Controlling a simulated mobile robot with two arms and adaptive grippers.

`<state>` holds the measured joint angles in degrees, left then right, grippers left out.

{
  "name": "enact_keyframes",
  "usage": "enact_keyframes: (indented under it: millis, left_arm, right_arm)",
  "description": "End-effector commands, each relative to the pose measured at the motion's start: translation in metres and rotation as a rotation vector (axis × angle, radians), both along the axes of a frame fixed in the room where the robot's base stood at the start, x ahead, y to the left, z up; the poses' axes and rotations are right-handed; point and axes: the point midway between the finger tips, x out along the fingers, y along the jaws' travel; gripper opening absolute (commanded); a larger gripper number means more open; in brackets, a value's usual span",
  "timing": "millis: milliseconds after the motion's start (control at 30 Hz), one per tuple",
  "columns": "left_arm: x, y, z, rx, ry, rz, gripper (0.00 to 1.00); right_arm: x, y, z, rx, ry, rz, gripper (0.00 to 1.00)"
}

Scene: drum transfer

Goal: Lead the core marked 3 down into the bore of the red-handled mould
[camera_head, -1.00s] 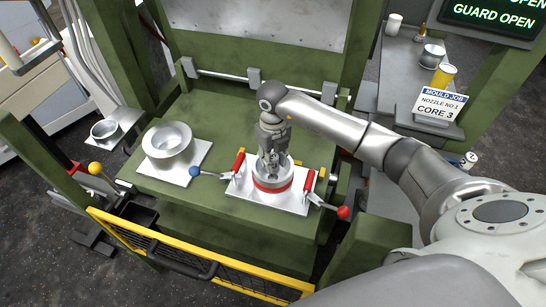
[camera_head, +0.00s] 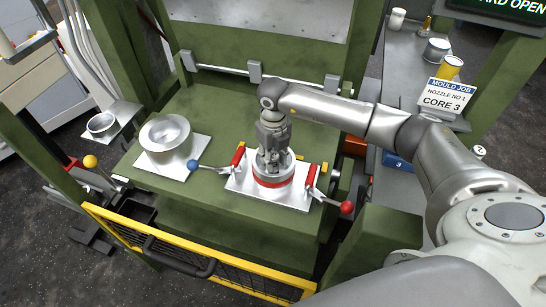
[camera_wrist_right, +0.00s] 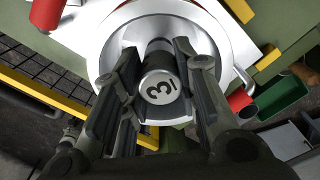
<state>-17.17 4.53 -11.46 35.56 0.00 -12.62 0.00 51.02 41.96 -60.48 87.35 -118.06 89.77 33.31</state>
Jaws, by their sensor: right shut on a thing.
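The red-handled mould (camera_head: 273,183) is a round silver body with a red band on a white plate, with a red handle at each side. My right gripper (camera_head: 272,160) points down over its middle. In the right wrist view its fingers (camera_wrist_right: 165,85) are shut on the silver core marked 3 (camera_wrist_right: 160,87), whose numbered end faces the camera. The mould's wide silver rim (camera_wrist_right: 205,30) lies beyond the core. The core's lower end and the bore are hidden, so I cannot tell how deep it sits. My left gripper is out of view.
A second silver mould (camera_head: 166,140) stands on a white plate to the left. Levers with a blue knob (camera_head: 193,166) and a red knob (camera_head: 346,207) flank the red-handled mould. A yellow guard rail (camera_head: 180,254) crosses the front. A CORE 3 sign (camera_head: 445,97) stands right.

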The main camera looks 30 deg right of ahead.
Motion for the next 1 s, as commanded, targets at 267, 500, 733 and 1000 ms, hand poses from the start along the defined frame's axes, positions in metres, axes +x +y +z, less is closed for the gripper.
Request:
enact_keyframes:
  millis: [267, 500, 733, 1000]
  left_arm:
    - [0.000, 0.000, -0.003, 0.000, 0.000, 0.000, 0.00]
    - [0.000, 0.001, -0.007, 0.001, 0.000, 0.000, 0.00]
    - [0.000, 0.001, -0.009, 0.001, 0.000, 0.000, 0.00]
    - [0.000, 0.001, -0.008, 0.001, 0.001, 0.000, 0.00]
  right_arm:
    - [0.000, 0.000, -0.004, 0.001, 0.001, -0.001, 0.00]
    - [0.000, 0.000, -0.010, 0.001, 0.001, -0.001, 0.00]
    - [0.000, 0.000, -0.014, 0.001, 0.000, -0.001, 0.00]
    - [0.000, 0.000, -0.014, 0.001, 0.000, -0.001, 0.00]
